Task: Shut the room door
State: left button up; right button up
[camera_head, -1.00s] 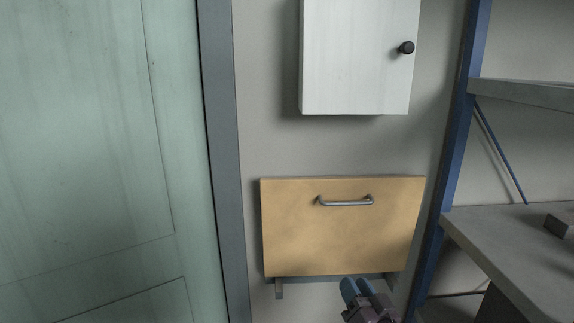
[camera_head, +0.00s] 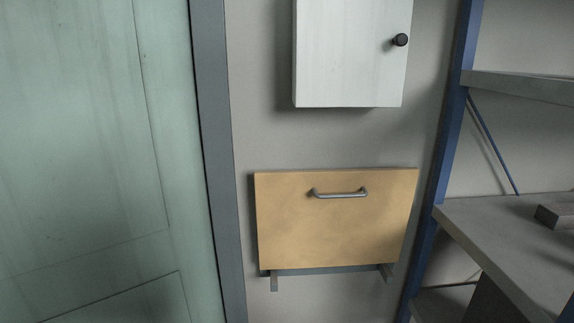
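The pale green room door (camera_head: 80,150) fills the left side of the head view. Its right edge lies along the grey door frame (camera_head: 212,150), with only a thin dark line between them. I cannot tell from this whether it is fully shut. No door handle shows in this view. Neither of my grippers is in view.
A white wall cabinet (camera_head: 350,55) with a black knob (camera_head: 399,40) hangs right of the frame. Below it is a tan drop-front panel (camera_head: 335,220) with a metal handle (camera_head: 339,193). A blue-post shelf (camera_head: 448,130) with grey boards stands at the right.

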aim_at(105, 217)
jog(key=u, duration=1.35)
